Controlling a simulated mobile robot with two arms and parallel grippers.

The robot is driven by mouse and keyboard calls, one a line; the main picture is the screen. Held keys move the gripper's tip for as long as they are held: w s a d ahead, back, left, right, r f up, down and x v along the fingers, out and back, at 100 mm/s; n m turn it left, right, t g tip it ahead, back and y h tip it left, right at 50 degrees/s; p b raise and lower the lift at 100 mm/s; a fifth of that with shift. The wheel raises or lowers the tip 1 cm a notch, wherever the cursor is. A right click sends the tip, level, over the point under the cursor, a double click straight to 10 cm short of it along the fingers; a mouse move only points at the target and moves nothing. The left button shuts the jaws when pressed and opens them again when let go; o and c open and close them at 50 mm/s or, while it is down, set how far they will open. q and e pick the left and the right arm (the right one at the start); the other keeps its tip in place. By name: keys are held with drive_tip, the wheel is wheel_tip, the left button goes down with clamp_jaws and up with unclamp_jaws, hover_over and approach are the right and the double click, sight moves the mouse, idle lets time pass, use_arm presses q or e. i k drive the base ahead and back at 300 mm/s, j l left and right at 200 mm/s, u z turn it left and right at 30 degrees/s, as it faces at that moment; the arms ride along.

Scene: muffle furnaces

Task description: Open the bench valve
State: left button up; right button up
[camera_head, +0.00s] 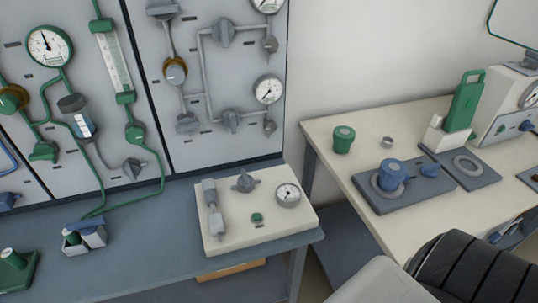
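A low cream box (261,231) stands on the grey-blue bench (165,240), near its right end. On its top sits a dark grey valve handle (244,182) with lobed arms, which looks like the bench valve. A round gauge (288,194) is to its right, a small green button (257,218) in front, and a grey cylindrical fitting (212,207) along the left side. I cannot tell from the handle whether the valve is open. Neither gripper is in view. Dark ridged and pale parts at the lower right seem to be my own arm.
A grey wall panel with gauges, pipes and knobs stands behind the bench. A cream table (345,178) at right holds a green jar (343,139) and a blue knob (391,174). A gap separates bench and table.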

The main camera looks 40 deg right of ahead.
sight(245, 180)
drive_tip(key=z, duration=0.95)
